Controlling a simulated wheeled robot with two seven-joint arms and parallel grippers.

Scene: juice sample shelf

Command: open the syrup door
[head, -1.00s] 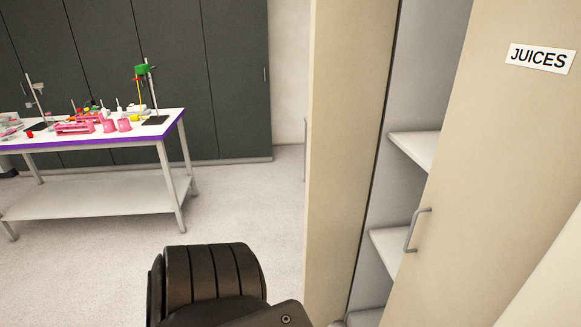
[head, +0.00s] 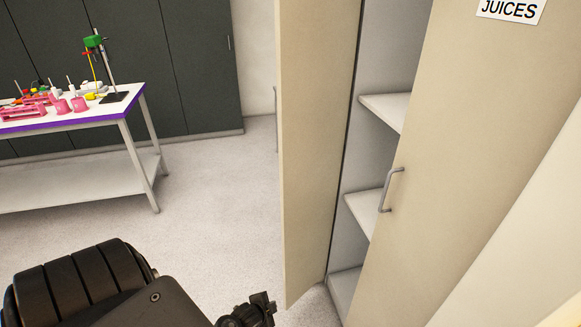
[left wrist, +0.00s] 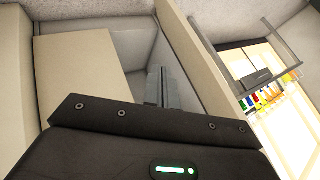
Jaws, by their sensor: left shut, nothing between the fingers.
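A tall beige cabinet has its left door (head: 318,130) swung outward. I see that door's inner face, and a bit of its handle (head: 276,120) past its left edge. I see no syrup label on it. The right door (head: 440,200) carries a JUICES label (head: 511,9) and a grey handle (head: 391,190). My left gripper (head: 266,304) is low in the head view, left of the open door's bottom corner, apart from it in the picture. It is shut and empty. In the left wrist view its fingers (left wrist: 161,86) point toward beige panels. My right gripper is not in view.
White shelves (head: 372,208) show inside the cabinet and look empty. A white table (head: 70,121) with pink racks and a stand is at the left, before dark cabinets (head: 190,60). The floor (head: 215,200) between is clear. Colourful items (left wrist: 268,97) show in the left wrist view.

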